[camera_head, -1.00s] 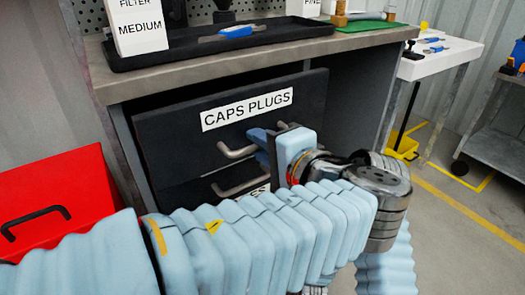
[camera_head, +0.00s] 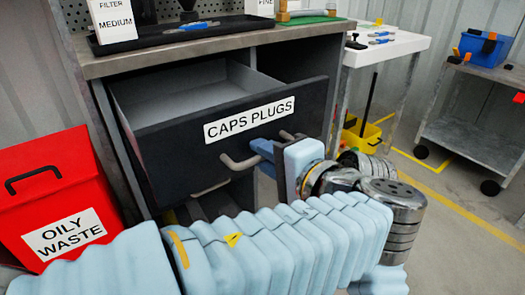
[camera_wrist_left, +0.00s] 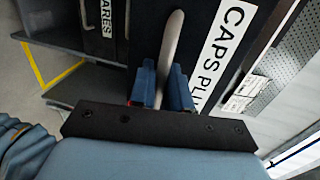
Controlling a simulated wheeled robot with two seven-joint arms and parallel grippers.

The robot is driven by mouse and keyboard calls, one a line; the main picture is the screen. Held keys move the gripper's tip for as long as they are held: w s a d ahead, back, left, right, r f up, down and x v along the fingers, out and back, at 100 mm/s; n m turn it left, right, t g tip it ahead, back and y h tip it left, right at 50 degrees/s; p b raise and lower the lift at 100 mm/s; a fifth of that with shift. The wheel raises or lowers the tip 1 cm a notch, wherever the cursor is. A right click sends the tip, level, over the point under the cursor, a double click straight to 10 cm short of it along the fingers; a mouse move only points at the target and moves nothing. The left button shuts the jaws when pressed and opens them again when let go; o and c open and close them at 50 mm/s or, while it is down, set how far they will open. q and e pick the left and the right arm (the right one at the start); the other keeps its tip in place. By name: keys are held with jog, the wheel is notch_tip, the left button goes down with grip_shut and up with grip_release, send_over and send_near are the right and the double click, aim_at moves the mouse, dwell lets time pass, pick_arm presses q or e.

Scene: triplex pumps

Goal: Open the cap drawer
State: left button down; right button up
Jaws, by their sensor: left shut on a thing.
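The cap drawer (camera_head: 165,155) is a dark drawer with a white "CAPS PLUGS" label, pulled partly out of the grey bench. Its light inner side and floor show, and the part I see inside looks empty. My left gripper (camera_head: 262,150) is at the drawer's front, its blue fingers shut on the drawer handle (camera_head: 238,162). In the left wrist view the handle (camera_wrist_left: 172,45) runs between the two blue fingers (camera_wrist_left: 161,88). The right gripper is not in view.
A lower drawer labelled "...ARES" (camera_wrist_left: 107,20) is beneath. A red "OILY WASTE" bin (camera_head: 50,190) stands at left. The bench top (camera_head: 200,48) holds a black tray (camera_head: 180,32). A white table (camera_head: 390,45) and a grey cart (camera_head: 470,130) stand at right, with open floor between.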

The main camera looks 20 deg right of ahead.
pick_arm(q)
jog(key=shift+s+d, duration=0.1)
jog(key=shift+s, duration=0.1)
jog(key=c, duration=1.3)
grip_release()
jog(key=p+v, duration=0.2)
jog(key=v, duration=1.1)
jog(key=shift+s+d, duration=0.1)
jog(key=shift+s, duration=0.25)
